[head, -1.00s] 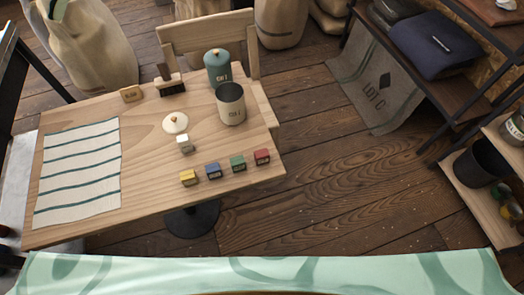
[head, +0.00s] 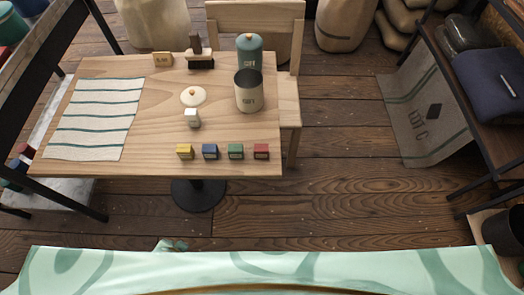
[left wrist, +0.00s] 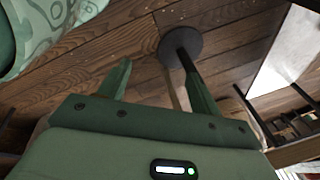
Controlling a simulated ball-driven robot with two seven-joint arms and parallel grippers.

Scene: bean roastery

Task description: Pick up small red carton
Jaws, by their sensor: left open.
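The small red carton (head: 261,152) stands at the right end of a row of cartons along the table's near edge, close to the right corner. Left of it in the row are a green carton (head: 235,152), a blue carton (head: 210,152) and a yellow carton (head: 184,152). My left gripper (left wrist: 156,62) shows in the left wrist view with its two green fingers apart and nothing between them. It is low over the floor, away from the red carton. My right gripper is in neither view.
The wooden table (head: 150,85) also holds a striped cloth (head: 95,118), a white lid (head: 193,97), a small white-topped carton (head: 193,118), an open canister (head: 249,92) and a teal canister (head: 249,52). Floor (head: 330,210) in front is clear.

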